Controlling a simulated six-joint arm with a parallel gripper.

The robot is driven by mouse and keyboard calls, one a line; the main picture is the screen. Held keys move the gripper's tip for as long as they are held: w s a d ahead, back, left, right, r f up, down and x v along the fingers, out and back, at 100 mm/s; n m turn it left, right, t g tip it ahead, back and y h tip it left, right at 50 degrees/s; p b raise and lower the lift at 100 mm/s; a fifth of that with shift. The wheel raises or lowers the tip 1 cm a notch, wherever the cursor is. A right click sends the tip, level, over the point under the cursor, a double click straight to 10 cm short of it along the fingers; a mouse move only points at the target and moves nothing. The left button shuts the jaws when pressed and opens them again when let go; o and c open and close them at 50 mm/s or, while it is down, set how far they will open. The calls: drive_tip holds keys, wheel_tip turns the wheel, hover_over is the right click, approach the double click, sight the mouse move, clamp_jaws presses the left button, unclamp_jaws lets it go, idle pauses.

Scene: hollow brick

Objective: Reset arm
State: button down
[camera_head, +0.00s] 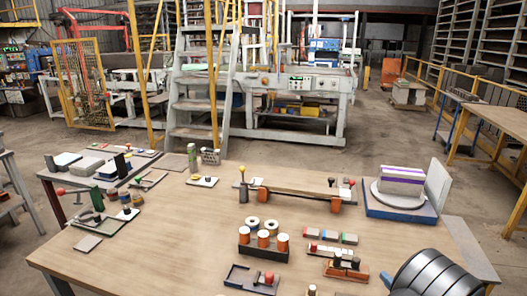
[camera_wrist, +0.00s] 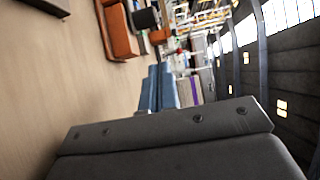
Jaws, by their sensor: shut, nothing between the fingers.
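My gripper (camera_wrist: 170,125) shows as a dark grey body with bolt heads across the bottom of the wrist view, shut and empty. A grey brick with purple stripes (camera_head: 401,181) lies on a round grey plate (camera_head: 397,200) on a blue base (camera_head: 410,213) at the table's right.
A long board on orange supports (camera_head: 300,188) spans the table's middle back. A rack of orange and white spools (camera_head: 263,250), small coloured blocks (camera_head: 330,236) and a dark tray (camera_head: 250,280) stand in front. The wooden table (camera_head: 160,235) is clear at left centre.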

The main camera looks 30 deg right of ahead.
drive_tip(key=x, duration=0.2)
drive_tip(key=a+x, duration=0.1)
drive_tip(key=x, duration=0.1)
drive_tip(key=shift+w, duration=0.3)
drive_tip(key=shift+s+d, duration=0.1)
drive_tip(key=shift+d, duration=0.35)
drive_tip(key=shift+s+d, duration=0.2)
drive_tip(key=shift+s, duration=0.2)
